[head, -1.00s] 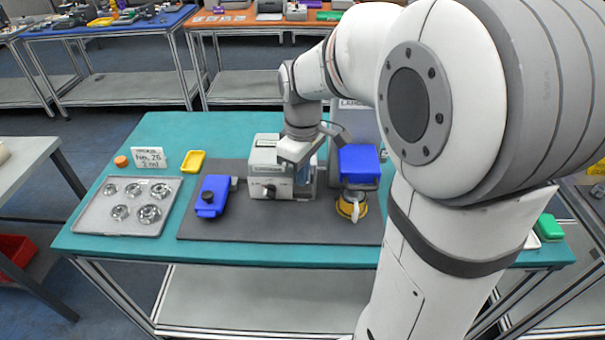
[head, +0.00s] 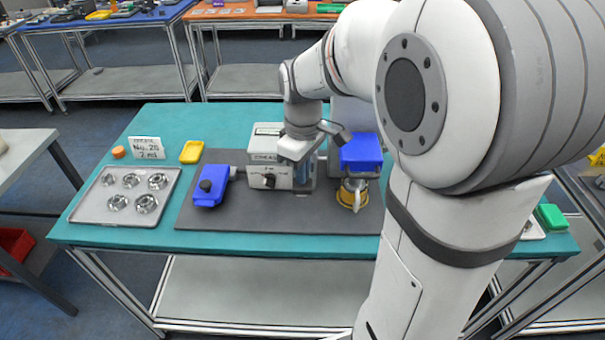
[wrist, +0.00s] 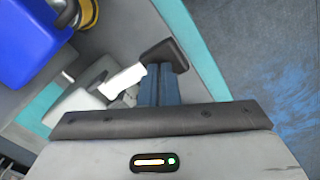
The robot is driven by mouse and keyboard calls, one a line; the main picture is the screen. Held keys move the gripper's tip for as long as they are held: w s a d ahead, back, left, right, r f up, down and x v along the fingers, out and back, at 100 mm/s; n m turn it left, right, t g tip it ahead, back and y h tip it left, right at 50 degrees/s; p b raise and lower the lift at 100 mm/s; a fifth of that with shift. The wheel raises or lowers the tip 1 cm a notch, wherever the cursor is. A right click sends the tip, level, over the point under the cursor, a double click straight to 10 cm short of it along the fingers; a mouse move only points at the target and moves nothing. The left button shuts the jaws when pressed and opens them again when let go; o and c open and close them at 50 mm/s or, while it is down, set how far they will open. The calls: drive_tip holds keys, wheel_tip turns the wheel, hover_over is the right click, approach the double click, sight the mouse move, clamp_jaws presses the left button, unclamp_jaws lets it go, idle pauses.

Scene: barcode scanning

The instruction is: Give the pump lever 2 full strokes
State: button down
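The pump lever's black grip (wrist: 166,54) sits on a pale arm (wrist: 122,82) in the wrist view. My gripper (wrist: 160,72) has its two dark blue fingers close together, with the tips against or just beside the black grip. I see no clear gap with the lever between them. In the head view, my gripper (head: 303,180) points down just in front of a white boxed device (head: 268,158) with a black knob. My wrist and gripper hide the lever there.
A blue-topped unit with a yellow base (head: 358,155) stands close to the right of my gripper. A blue block (head: 211,186) lies left of the device. A tray (head: 92,212) of several metal parts and a label card (head: 146,147) stand farther left. The front of the grey mat (head: 270,215) is clear.

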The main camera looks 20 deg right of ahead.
drive_tip(key=shift+f+b, duration=1.5)
drive_tip(key=shift+f, duration=0.9)
drive_tip(key=shift+r, duration=0.1)
wheel_tip(320, 180, up, 8)
drive_tip(key=p, duration=0.6)
drive_tip(key=shift+f, duration=0.2)
drive_tip(key=shift+w, duration=0.1)
wheel_tip(320, 180, up, 4)
drive_tip(key=p, duration=0.3)
